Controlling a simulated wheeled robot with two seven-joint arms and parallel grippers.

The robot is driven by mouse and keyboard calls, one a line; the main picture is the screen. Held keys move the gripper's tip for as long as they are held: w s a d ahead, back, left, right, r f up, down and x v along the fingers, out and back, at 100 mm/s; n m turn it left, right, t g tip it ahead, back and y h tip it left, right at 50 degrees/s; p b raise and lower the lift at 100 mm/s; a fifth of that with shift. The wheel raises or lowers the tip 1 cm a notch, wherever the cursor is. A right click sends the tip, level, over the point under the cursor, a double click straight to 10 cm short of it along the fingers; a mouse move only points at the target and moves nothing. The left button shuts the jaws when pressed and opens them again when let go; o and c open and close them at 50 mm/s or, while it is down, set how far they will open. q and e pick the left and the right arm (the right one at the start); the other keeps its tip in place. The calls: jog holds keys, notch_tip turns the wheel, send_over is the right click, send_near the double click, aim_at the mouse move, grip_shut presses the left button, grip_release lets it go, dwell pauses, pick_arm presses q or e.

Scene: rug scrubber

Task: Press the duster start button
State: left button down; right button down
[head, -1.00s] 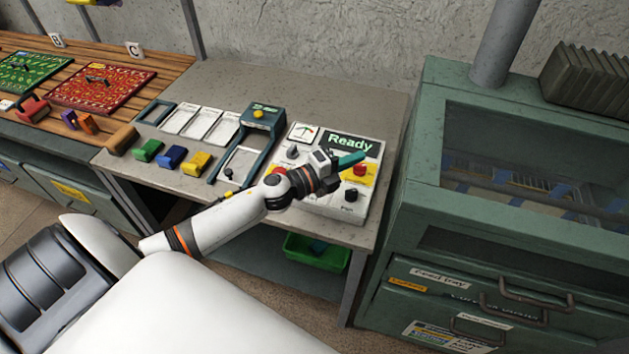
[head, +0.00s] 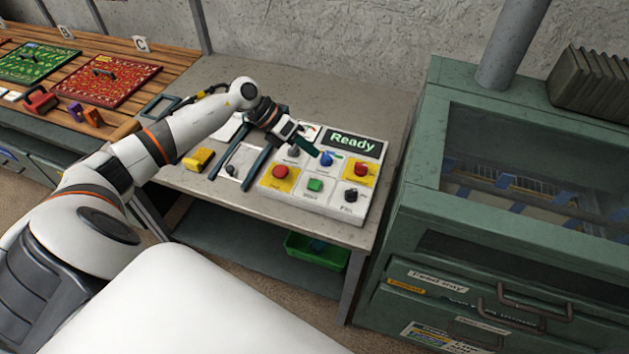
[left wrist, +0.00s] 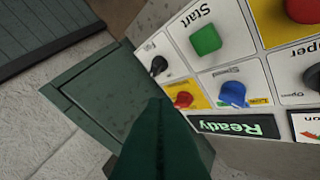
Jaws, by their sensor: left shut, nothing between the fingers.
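The control panel (head: 334,205) is a pale box on the grey bench, with a lit "Ready" display (head: 352,143). Its green button (head: 315,185) sits in the front row, right of a red button on yellow (head: 280,172). In the left wrist view the green button (left wrist: 205,39) bears the label "Start". My left gripper (head: 312,149) hovers near the panel's back part, behind the green button and close to the blue knob (head: 326,158). Its dark green fingers (left wrist: 160,128) are together and empty. Whether they touch the panel cannot be told. My right gripper is out of view.
A black knob (head: 350,195) and a red knob (head: 360,168) are on the panel's right side. A dark frame stand (head: 219,165) and a yellow block (head: 199,159) lie left of it. A green machine (head: 415,205) stands to the right. A green bin (head: 318,250) sits below.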

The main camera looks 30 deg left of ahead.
aim_at(310, 182)
pick_arm(q)
jog(key=shift+f, duration=0.15)
notch_tip(310, 182, down, 8)
jog(key=b, duration=0.5)
jog(key=shift+f+b, duration=0.3)
jog(key=shift+b, duration=0.1)
dwell(1.6)
jog(key=shift+f+b, duration=0.35)
jog(key=shift+b, duration=0.1)
jog(key=shift+f+b, duration=0.55)
dwell(0.6)
jog(key=shift+r+p, duration=0.55)
jog(key=shift+r, duration=0.35)
